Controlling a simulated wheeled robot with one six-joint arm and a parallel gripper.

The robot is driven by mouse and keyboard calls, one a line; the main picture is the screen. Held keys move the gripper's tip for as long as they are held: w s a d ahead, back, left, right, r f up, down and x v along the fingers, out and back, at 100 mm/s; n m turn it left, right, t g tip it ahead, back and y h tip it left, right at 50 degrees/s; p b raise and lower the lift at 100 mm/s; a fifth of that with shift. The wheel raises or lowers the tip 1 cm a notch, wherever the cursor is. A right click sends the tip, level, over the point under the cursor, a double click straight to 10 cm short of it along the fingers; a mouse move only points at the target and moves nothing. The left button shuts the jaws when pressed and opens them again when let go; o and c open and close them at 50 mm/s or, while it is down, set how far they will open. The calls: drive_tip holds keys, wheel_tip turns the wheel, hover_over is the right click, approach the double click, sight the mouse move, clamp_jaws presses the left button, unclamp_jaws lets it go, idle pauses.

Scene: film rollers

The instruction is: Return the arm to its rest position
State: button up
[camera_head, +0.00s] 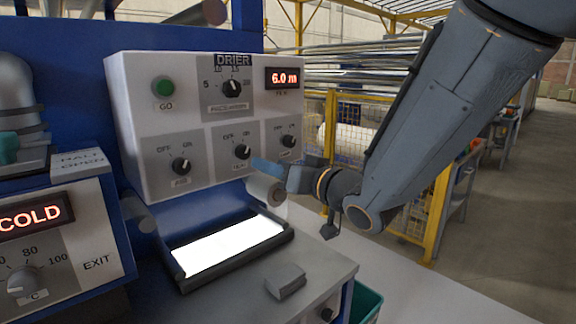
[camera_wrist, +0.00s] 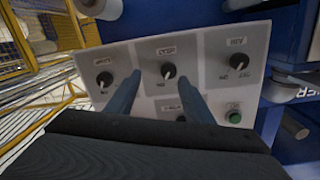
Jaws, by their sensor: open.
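My gripper (camera_head: 262,168) is in front of the drier panel (camera_head: 140,120), a little below and right of the middle lower knob (camera_head: 242,152). In the wrist view its two blue fingers (camera_wrist: 159,80) are apart, with nothing held between them. The middle knob (camera_wrist: 168,70) shows between and just beyond the fingertips; I cannot tell whether they touch it. My arm comes down from the upper right in the head view, bent at the wrist.
The panel also has a green button (camera_head: 163,87), an upper knob (camera_head: 231,87) and a red display (camera_head: 284,78). Below are a bright lit slot (camera_head: 228,246) and a grey block (camera_head: 285,280). A yellow mesh fence (camera_head: 350,142) stands behind my arm. Open floor lies to the right.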

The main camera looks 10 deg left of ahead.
drive_tip(key=d+f+m+g+h, duration=0.35)
drive_tip(key=d+f+h, duration=0.65)
drive_tip(key=d+f, duration=0.8)
drive_tip(key=s+d+f+g+h, duration=0.1)
drive_tip(key=s+d+f+g, duration=0.1)
drive_tip(key=s+d, duration=0.2)
drive_tip(key=s+d+f+m+g+h, duration=0.1)
drive_tip(key=s+d+f+g, duration=0.1)
drive_tip(key=s, duration=0.7)
drive_tip(key=s+d+f+m+g, duration=0.1)
drive_tip(key=s+d+f+g, duration=0.1)
drive_tip(key=s+d+g, duration=0.2)
drive_tip(key=s+d, duration=0.2)
drive_tip(key=s, duration=0.1)
drive_tip(key=shift+s+d+f+h, duration=0.15)
drive_tip(key=shift+d+f+h, duration=0.1)
drive_tip(key=shift+h, duration=0.15)
